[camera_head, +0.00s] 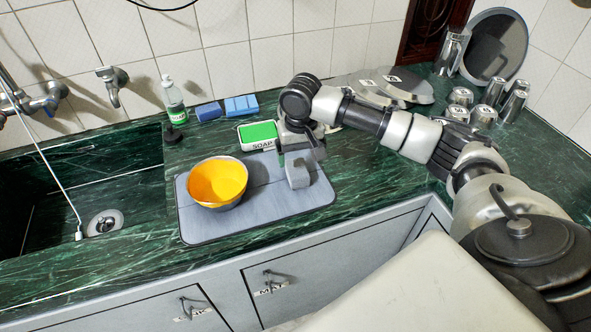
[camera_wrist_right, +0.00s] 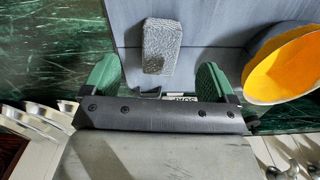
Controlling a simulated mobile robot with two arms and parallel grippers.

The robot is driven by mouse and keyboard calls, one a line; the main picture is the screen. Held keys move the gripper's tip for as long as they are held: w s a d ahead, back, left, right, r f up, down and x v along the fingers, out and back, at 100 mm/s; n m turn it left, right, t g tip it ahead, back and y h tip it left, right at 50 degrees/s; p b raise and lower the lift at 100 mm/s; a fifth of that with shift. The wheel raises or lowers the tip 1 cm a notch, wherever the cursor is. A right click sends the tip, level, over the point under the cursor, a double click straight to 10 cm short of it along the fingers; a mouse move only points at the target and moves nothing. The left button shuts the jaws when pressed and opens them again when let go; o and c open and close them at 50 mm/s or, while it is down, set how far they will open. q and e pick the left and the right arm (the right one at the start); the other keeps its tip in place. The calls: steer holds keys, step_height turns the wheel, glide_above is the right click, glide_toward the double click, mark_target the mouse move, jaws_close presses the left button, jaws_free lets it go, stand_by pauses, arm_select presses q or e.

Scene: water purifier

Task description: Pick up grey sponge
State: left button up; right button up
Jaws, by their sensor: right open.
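The grey sponge (camera_head: 298,175) is on the grey mat (camera_head: 260,213), to the right of the orange bowl (camera_head: 217,182). My right gripper (camera_head: 299,147) is above the mat at the sponge, its fingers partly hidden in the head view. In the right wrist view the sponge (camera_wrist_right: 162,46) lies ahead of the two green fingers of the right gripper (camera_wrist_right: 158,72), in line with the gap between them. The fingers are wide apart and nothing is between their tips. My left gripper is not in view.
A green soap box (camera_head: 257,134) stands behind the mat. Blue sponges (camera_head: 241,105) and a bottle (camera_head: 173,100) stand by the wall. The sink (camera_head: 104,222) is at left. Metal cups (camera_head: 493,92) stand at the back right. The mat's front right is clear.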

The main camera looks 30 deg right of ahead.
mark_target(298, 171)
steer(key=shift+f, duration=0.65)
steer(key=shift+w+f, duration=0.15)
steer(key=shift+f, duration=0.2)
steer(key=shift+w+f, duration=0.15)
steer(key=shift+f, duration=0.2)
steer(key=f, duration=0.3)
steer(key=shift+w+d+f, duration=0.1)
steer(key=shift+w+f, duration=0.1)
steer(key=shift+f, duration=0.65)
steer(key=shift+c, duration=0.7)
steer(key=c, duration=0.9)
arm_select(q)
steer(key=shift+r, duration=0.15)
arm_select(e)
steer(key=shift+o, duration=0.2)
steer(key=shift+r, duration=0.15)
